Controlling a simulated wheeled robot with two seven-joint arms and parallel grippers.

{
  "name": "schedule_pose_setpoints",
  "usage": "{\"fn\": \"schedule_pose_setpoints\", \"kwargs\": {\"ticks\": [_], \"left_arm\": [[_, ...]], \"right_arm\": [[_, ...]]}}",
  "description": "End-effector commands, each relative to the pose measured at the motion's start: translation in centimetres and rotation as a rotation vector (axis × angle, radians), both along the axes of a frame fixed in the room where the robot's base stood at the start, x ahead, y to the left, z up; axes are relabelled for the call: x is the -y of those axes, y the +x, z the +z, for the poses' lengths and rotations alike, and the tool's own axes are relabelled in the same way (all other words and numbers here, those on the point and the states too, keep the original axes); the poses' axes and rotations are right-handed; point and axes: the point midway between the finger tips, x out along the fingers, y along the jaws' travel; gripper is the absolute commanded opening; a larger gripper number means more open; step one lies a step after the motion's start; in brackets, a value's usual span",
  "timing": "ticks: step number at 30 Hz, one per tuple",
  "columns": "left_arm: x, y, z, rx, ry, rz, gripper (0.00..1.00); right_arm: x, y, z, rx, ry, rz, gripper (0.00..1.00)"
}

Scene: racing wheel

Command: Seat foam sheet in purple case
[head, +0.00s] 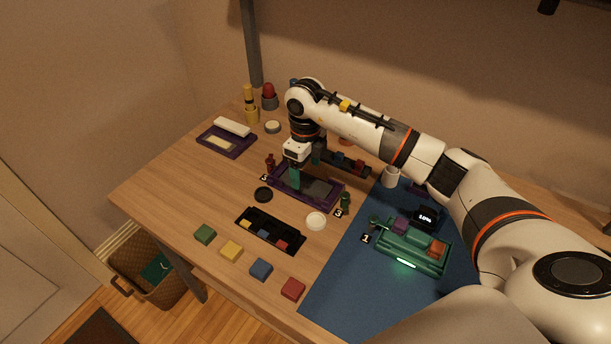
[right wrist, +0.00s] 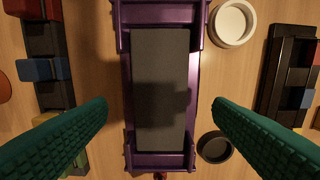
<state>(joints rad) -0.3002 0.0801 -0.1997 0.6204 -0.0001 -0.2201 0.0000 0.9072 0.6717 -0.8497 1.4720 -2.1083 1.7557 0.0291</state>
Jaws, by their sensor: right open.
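The purple case (head: 273,186) lies on the wooden table near the middle. The dark grey foam sheet (head: 318,187) lies lengthwise within it. In the right wrist view the sheet (right wrist: 160,90) sits between the long walls of the case (right wrist: 197,60). I cannot tell whether it is flat on the case floor. My right gripper (head: 296,180) is over the case, pointing down. Its green fingers are open and apart, one on each side of the case, with nothing between them at their height. My left gripper is not in view.
A black tray (head: 248,232) with small blocks lies in front of the case. A white round dish (head: 316,221) and a black one (head: 263,194) are close by. A green tray (head: 385,251) stands on the blue mat (head: 340,275). Another purple tray (head: 211,149) is at the back left.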

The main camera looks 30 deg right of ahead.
Motion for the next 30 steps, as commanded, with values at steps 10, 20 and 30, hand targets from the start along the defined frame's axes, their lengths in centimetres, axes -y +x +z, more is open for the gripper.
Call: {"fn": "schedule_pose_setpoints", "kwargs": {"ticks": [10,20,30], "left_arm": [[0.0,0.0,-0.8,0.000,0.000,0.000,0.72],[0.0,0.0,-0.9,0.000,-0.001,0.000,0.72],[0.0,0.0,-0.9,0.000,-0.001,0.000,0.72]], "right_arm": [[0.0,0.1,6.9,0.004,0.000,-0.001,0.75],[0.0,0.0,8.6,-0.001,-0.001,-0.001,0.75],[0.0,0.0,8.6,0.000,0.000,-0.001,0.75]]}}
